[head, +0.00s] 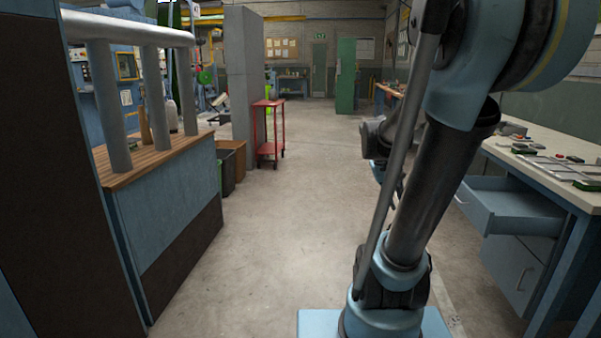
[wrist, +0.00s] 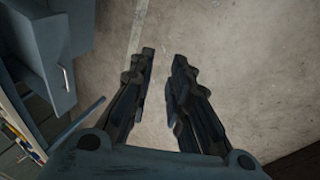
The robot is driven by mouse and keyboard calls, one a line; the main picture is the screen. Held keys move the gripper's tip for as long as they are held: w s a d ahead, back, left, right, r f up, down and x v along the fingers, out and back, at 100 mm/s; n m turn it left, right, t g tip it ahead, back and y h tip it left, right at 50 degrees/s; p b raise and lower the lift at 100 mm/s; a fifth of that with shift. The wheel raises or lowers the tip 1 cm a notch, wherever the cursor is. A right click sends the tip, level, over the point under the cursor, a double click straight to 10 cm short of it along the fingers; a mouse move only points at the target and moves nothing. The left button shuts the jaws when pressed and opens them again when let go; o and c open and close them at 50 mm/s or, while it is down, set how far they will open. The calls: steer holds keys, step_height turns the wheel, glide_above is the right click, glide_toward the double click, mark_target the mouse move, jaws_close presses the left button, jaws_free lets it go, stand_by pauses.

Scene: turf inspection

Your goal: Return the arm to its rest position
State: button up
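My arm fills the right side of the head view, rising from its base and bending at the top. In the wrist view my gripper (wrist: 162,75) points down over bare concrete floor (wrist: 240,60). Its two dark fingers stand apart, with only floor between the tips, so it is open and empty. In the head view the gripper is mostly hidden behind the arm; a dark part of the arm's far end shows just left of the link.
A workbench (head: 555,182) with a pulled-out drawer (head: 512,212) stands close on the right; a drawer (wrist: 50,65) also shows in the wrist view. A wood-topped counter (head: 165,155) with grey posts is on the left. A red trolley (head: 268,130) stands beyond. The central floor is clear.

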steer(key=s+a+f+y, duration=0.2)
steer(key=s+a+f, duration=0.2)
steer(key=s, duration=0.3)
steer(key=s+a+f+y, duration=0.2)
steer(key=s+a+f, duration=0.1)
steer(key=s+a, duration=0.4)
steer(key=shift+s+a+f+y, duration=0.15)
steer(key=shift+s+f+y, duration=0.15)
steer(key=shift+s+f, duration=0.15)
